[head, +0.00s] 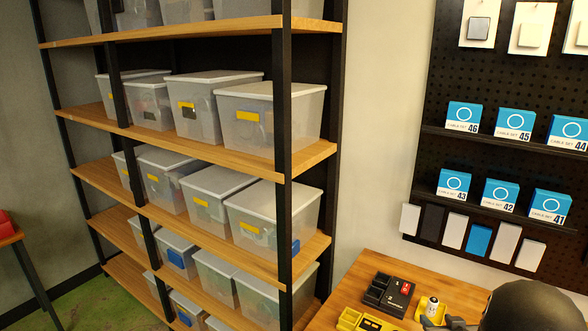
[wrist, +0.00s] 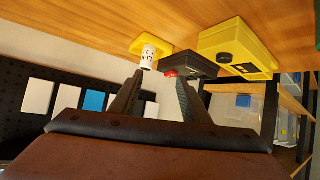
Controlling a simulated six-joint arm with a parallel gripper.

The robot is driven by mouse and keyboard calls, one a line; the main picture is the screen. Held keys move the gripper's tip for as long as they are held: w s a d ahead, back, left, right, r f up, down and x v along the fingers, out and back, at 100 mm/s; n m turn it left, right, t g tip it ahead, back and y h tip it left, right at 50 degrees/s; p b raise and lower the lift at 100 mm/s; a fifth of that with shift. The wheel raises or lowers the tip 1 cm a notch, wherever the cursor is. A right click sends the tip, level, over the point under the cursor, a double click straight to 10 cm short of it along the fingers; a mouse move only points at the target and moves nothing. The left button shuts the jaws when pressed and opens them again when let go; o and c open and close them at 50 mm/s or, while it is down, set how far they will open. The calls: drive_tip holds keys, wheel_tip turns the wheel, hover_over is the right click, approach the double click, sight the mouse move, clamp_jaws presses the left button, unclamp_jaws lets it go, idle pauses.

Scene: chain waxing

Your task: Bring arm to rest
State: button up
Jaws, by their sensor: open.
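My gripper (wrist: 160,82) shows in the wrist view, its two dark fingers apart with nothing held between them. Beyond the fingertips, a white bottle with dark lettering (wrist: 148,57) stands at a yellow holder (wrist: 150,46) on the wooden bench (wrist: 90,22). The wrist picture is upside down. In the head view the bottle (head: 432,306) is at the bottom right, and a dark rounded part of my arm (head: 530,306) covers the corner beside it. The fingers are mostly out of the head view.
A black box with a red mark (head: 388,295) and a yellow case (head: 365,320) lie on the bench left of the bottle. A shelf rack (head: 180,137) with clear bins stands at the left. A pegboard (head: 500,90) with blue boxes (head: 515,122) hangs behind the bench.

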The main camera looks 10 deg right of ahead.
drive_tip(key=s+a+r+n+g+y+p, duration=0.1)
drive_tip(key=s+a+r+g+p, duration=0.15)
drive_tip(key=a, duration=0.55)
drive_tip(key=s+a+r+g+y+p, duration=0.1)
drive_tip(key=s+a+g, duration=0.2)
drive_tip(key=a, duration=0.5)
drive_tip(key=s+a+r+n+g+p, duration=0.1)
drive_tip(key=s+a+r+g+p, duration=0.15)
drive_tip(key=a, duration=0.55)
drive_tip(key=s+a+r+n+g+y+p, duration=0.1)
drive_tip(key=s+a+g+y+p, duration=0.15)
drive_tip(key=s+a, duration=0.7)
drive_tip(key=shift+g+h, duration=0.25)
drive_tip(key=f+b, duration=0.1)
drive_tip(key=b, duration=0.1)
drive_tip(key=f+b, duration=0.4)
drive_tip(key=shift+s+d+f, duration=0.1)
drive_tip(key=shift+s+d, duration=0.15)
drive_tip(key=shift+s, duration=0.1)
